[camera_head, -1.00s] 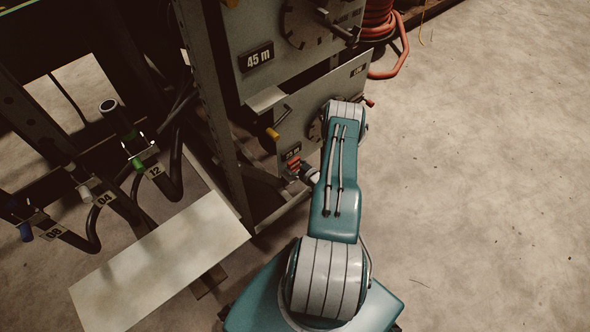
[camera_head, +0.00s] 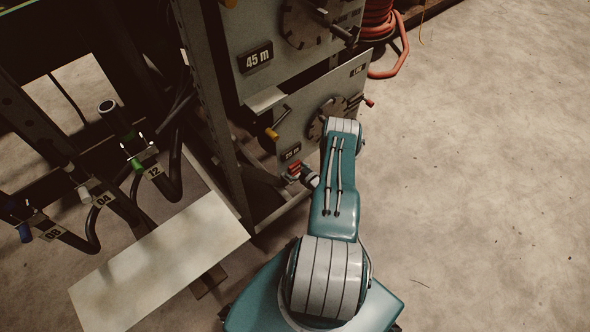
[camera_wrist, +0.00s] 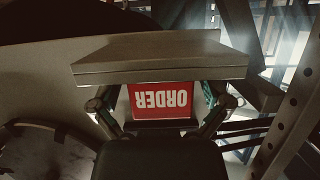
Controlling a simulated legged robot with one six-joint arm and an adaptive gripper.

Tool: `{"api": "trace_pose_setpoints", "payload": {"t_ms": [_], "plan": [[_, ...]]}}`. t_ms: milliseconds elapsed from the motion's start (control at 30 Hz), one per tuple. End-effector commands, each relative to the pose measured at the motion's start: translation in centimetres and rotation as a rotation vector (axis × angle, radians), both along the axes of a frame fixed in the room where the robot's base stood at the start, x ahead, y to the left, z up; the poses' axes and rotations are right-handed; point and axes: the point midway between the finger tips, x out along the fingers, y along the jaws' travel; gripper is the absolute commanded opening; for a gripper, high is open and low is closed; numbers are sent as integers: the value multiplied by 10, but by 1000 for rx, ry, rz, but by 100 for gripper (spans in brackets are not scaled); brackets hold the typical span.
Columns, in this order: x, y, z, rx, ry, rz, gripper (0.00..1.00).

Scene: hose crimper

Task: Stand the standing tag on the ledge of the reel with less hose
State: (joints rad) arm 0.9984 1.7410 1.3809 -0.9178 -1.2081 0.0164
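In the wrist view the tag (camera_wrist: 160,98) reads ORDER upside down. My gripper (camera_head: 303,173) is shut on it, with a finger (camera_wrist: 160,112) on each side; the fingertips are partly hidden. A grey slab, seemingly the lower reel's ledge (camera_wrist: 160,58), lies right against the tag's edge; I cannot tell whether they touch. The upper reel (camera_head: 300,25) is labelled 45 m and has a bare ledge (camera_head: 265,99).
A rack of dark hoses (camera_head: 125,125) with numbered tags stands at the left. A pale panel (camera_head: 160,265) lies in front of it. A frame post (camera_head: 210,100) is close left of the reels. Red hose (camera_head: 385,40) lies behind; the right floor is clear.

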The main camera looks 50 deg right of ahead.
Motion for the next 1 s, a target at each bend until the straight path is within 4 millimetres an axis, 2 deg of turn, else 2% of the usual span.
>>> {"api": "trace_pose_setpoints", "payload": {"t_ms": [300, 367, 800, 1000], "plan": [[0, 0, 2, 0, 0, 0, 100], [-6, 0, 3, 2, 1, -3, 100], [-86, 6, 34, 2, 1, -5, 100], [-109, 9, 42, 0, 0, -2, 100]]}}
